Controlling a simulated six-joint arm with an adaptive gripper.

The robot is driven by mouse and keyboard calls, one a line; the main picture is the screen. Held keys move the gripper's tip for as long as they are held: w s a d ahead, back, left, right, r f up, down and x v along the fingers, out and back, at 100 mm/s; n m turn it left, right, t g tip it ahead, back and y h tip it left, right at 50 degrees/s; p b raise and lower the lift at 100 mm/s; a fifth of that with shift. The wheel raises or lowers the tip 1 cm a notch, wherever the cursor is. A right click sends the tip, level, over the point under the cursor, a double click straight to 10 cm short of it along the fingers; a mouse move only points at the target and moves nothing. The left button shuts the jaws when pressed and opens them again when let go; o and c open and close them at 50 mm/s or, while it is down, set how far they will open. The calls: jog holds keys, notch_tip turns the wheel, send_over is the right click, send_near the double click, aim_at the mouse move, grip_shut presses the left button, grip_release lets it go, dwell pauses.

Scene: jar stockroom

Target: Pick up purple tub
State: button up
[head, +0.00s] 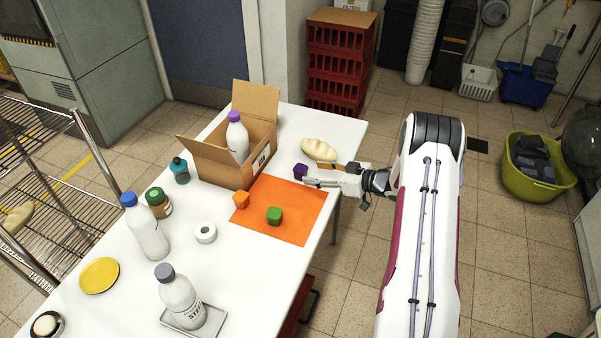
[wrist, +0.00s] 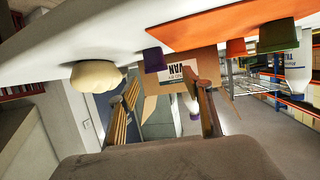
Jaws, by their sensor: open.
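The purple tub (head: 300,171) is small and dark. It stands by the far edge of the orange mat, partly hidden by my gripper in the head view. My gripper (head: 307,182) reaches in from the right, with its tips close beside the tub. In the wrist view, which is upside down, the purple tub (wrist: 154,60) shows beyond the tips of my gripper (wrist: 166,87). The fingers are spread with nothing between them. I cannot tell whether a finger touches the tub.
A bread loaf (head: 319,150) lies just behind the tub. A green tub (head: 274,216) and an orange one (head: 241,201) are on the orange mat (head: 290,229). An open cardboard box (head: 221,172) holds a purple-capped bottle (head: 237,140). Several bottles stand at the left.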

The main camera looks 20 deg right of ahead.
aim_at(306, 173)
dwell(0.3)
jog(key=shift+x, duration=1.2)
jog(key=shift+f, duration=0.1)
jog(key=shift+w, duration=0.1)
jog(key=shift+w+a+f, duration=0.25)
jog(key=shift+w+f, duration=0.3)
jog(key=shift+w, duration=0.05)
jog(key=shift+x, duration=1.8)
jog(key=shift+d+f, duration=0.1)
jog(key=shift+d, duration=0.05)
jog(key=c, duration=1.2)
